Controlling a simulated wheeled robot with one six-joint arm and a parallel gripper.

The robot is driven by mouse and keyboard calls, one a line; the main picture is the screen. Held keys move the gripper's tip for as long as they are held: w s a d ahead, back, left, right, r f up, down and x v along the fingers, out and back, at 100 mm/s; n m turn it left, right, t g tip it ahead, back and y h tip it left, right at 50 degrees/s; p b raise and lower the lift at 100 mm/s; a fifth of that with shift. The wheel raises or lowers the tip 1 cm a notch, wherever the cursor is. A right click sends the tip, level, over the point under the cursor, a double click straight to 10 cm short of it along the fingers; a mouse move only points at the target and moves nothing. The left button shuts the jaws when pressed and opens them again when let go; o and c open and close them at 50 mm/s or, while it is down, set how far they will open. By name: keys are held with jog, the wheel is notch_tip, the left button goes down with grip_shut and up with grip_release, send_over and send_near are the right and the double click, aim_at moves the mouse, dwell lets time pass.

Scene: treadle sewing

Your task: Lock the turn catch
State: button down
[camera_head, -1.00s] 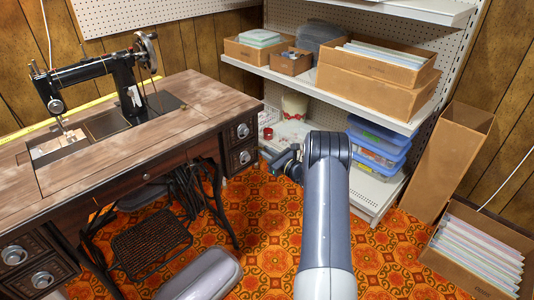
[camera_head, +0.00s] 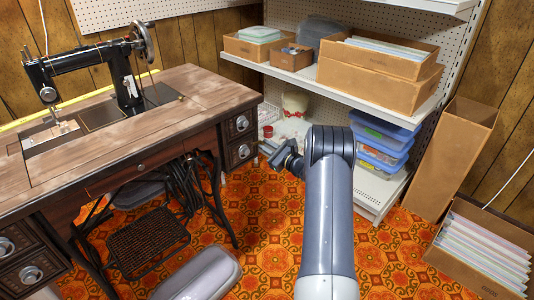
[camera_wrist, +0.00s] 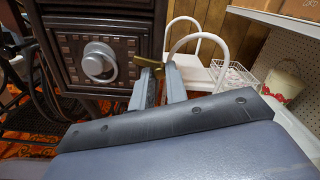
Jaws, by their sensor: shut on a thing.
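The sewing cabinet (camera_head: 120,150) stands at the left, with a black sewing machine (camera_head: 90,65) on top. In the wrist view, a carved dark drawer front (camera_wrist: 125,45) with a round silver knob (camera_wrist: 97,60) is close by. A brass bar (camera_wrist: 150,63), apparently the turn catch, lies across my fingertips beside the drawer's right edge. My gripper (camera_wrist: 158,72) is shut on this brass piece. In the head view, my gripper (camera_head: 283,157) is just right of the cabinet's right drawers, and the catch is too small to make out.
A white shelf unit (camera_head: 400,110) holds cardboard boxes, with blue-lidded plastic bins (camera_head: 380,150) lower down. A grey case (camera_head: 200,275) lies on the patterned floor.

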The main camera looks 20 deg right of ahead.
jog(key=shift+f+n+b, duration=0.1)
jog(key=shift+n+b, duration=1)
jog(key=shift+b, duration=0.25)
jog(key=c, duration=1.4)
grip_release()
jog(key=p+v, duration=0.3)
jog(key=v, duration=0.7)
jog(key=shift+s, duration=0.4)
jog(key=shift+w+d, duration=0.1)
